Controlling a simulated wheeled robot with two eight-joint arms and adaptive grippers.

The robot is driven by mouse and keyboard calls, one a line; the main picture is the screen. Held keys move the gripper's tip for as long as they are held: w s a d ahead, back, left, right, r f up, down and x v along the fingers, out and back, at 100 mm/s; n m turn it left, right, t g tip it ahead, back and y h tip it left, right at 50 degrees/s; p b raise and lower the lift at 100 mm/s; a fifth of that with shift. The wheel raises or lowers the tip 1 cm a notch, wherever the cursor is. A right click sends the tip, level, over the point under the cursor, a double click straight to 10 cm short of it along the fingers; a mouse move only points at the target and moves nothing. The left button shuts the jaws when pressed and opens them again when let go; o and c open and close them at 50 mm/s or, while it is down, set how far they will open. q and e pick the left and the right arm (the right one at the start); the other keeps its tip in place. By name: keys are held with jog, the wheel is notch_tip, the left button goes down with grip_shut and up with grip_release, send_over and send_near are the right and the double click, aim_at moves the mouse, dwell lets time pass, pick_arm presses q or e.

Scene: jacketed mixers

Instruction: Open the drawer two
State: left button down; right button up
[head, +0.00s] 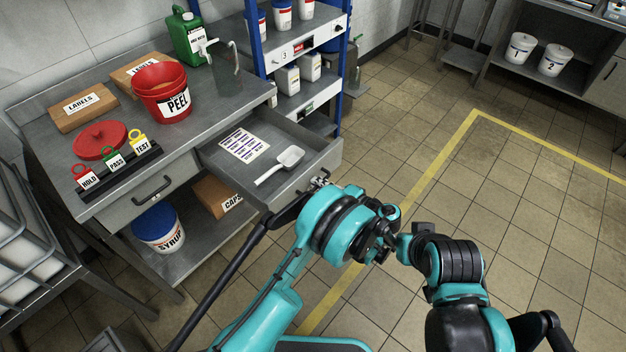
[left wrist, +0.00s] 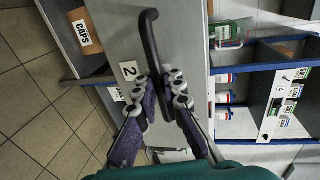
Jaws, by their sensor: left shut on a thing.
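Drawer two (head: 325,160) is the right-hand drawer of the grey workbench, and it stands pulled out. My left gripper (left wrist: 166,80) is shut on the handle, with a finger on each side. In the head view my left gripper (head: 318,184) is at the drawer's front, partly hidden by my arm.
The closed left drawer (head: 125,208) has its own handle. A red PEEL bucket (head: 160,92), a green jug (head: 188,38) and a red lid (head: 99,140) stand on the bench. A SYRUP bucket (head: 158,228) is below. The tiled floor right of the bench is clear.

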pick_arm(q)
jog(key=shift+s+d, duration=0.1)
jog(key=c, duration=1.9)
grip_release()
